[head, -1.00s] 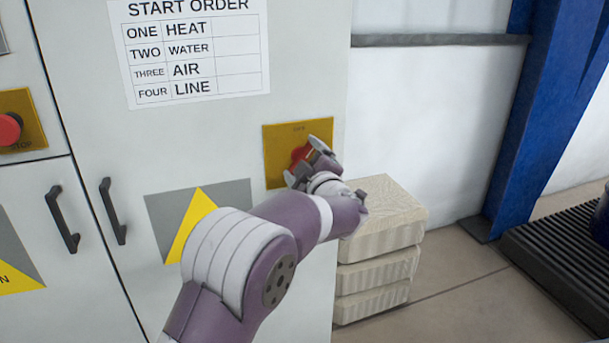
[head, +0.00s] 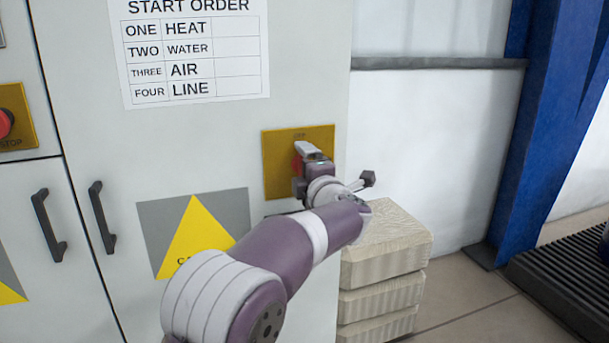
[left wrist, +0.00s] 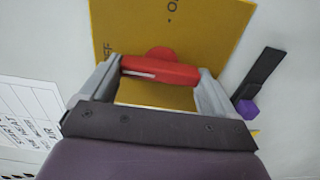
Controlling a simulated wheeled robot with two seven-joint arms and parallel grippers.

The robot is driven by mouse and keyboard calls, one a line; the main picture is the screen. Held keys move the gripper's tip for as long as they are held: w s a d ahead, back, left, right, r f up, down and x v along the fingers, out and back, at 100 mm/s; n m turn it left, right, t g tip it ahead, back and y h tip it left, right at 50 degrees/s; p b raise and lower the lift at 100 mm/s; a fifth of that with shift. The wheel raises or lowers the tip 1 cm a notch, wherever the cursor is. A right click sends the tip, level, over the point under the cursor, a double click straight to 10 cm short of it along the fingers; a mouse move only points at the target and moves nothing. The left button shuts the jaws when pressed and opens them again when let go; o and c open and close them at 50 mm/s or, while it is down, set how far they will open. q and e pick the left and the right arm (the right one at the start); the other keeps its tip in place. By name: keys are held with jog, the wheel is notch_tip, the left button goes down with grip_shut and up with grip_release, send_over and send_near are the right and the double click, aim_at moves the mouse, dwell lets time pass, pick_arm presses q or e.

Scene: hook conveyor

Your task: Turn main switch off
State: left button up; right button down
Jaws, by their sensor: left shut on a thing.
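The main switch has a red handle (head: 297,165) on a yellow plate (head: 275,150) on the grey cabinet front. My left gripper (head: 308,152) is at the plate and covers most of the handle in the head view. In the left wrist view the red handle (left wrist: 160,72) lies between the two fingers of my left gripper (left wrist: 160,82), which is shut on it. The yellow plate (left wrist: 165,25) fills the background there, with lettering partly hidden. My right gripper is not in view.
The cabinet carries a start order sheet (head: 195,50), black door handles (head: 102,217) and a red stop button (head: 3,123) at the left edge. A stack of pale blocks (head: 385,255) stands close under my left forearm. A blue post (head: 545,120) stands at the right.

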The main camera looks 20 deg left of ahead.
pick_arm(q)
jog(key=shift+f, duration=0.1)
dwell(0.4)
jog(key=o, duration=0.8)
jog(key=b+v, duration=0.1)
jog(key=v, duration=1.1)
jog(key=shift+s+d, duration=0.2)
jog(key=shift+s, duration=0.1)
